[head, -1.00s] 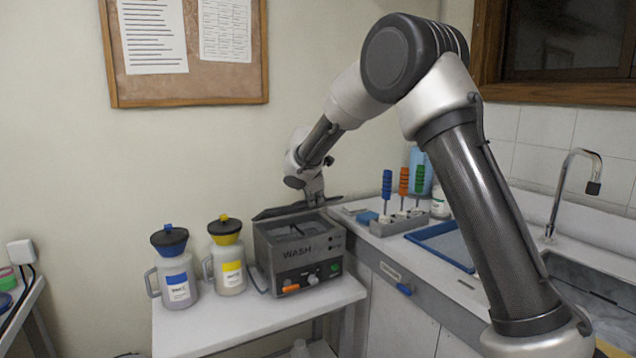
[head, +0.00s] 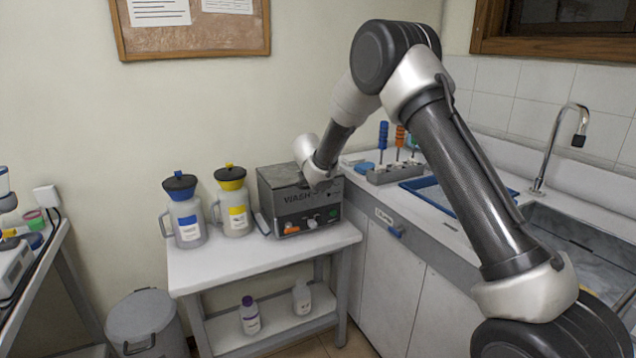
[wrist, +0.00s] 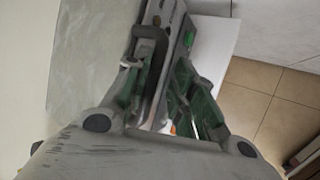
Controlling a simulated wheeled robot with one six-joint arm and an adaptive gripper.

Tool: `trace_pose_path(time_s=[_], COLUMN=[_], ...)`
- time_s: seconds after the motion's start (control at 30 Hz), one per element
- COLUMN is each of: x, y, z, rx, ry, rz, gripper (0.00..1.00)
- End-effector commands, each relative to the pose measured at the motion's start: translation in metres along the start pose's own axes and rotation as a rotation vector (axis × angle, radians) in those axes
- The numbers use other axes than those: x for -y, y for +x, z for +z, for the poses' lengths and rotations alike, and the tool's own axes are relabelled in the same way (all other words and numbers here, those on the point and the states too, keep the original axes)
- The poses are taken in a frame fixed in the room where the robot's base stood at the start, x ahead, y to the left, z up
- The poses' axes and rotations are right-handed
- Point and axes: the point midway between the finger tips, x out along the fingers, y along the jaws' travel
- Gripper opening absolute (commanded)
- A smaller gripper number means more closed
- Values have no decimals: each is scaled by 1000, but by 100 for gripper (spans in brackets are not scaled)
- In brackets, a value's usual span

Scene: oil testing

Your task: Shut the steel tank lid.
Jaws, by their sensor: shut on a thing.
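The steel tank (head: 305,208), a grey box marked WASH, stands on the white side table. Its steel lid (head: 281,176) now lies roughly flat over the tank's top, and no opening shows; whether it is fully seated I cannot tell. In the wrist view, the flat grey lid (wrist: 95,60) fills the left side, with a dark handle (wrist: 150,45) along its edge. My gripper (wrist: 157,75) is shut on the handle, with one green-padded finger on each side. In the head view my wrist covers the gripper and the tank's front right top edge.
Two jugs, one blue-labelled (head: 186,219) and one yellow-labelled (head: 235,210), stand left of the tank on the white table (head: 208,264). A counter with a tool rack (head: 393,173), blue tray (head: 420,190) and sink (head: 580,245) is on the right. A lidded bin (head: 143,317) stands at lower left.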

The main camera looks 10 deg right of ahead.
Motion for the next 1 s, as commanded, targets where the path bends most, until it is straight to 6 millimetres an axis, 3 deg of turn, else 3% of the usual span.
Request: trace_pose_path(time_s=[0.03,0.43,0.47,0.5,0.63,0.87,1.0], x=[26,27,27,27,27,27,25], y=[12,14,14,14,14,13,1], z=[-4,-5,-5,-5,-5,-5,-6], rx=[-3,-4,-4,-4,-3,-3,-4], ry=[-11,-10,-10,-10,-11,-12,-12], rz=[-43,-44,-44,-44,-44,-43,-40], gripper=[0,0,28,26,38,39,40])
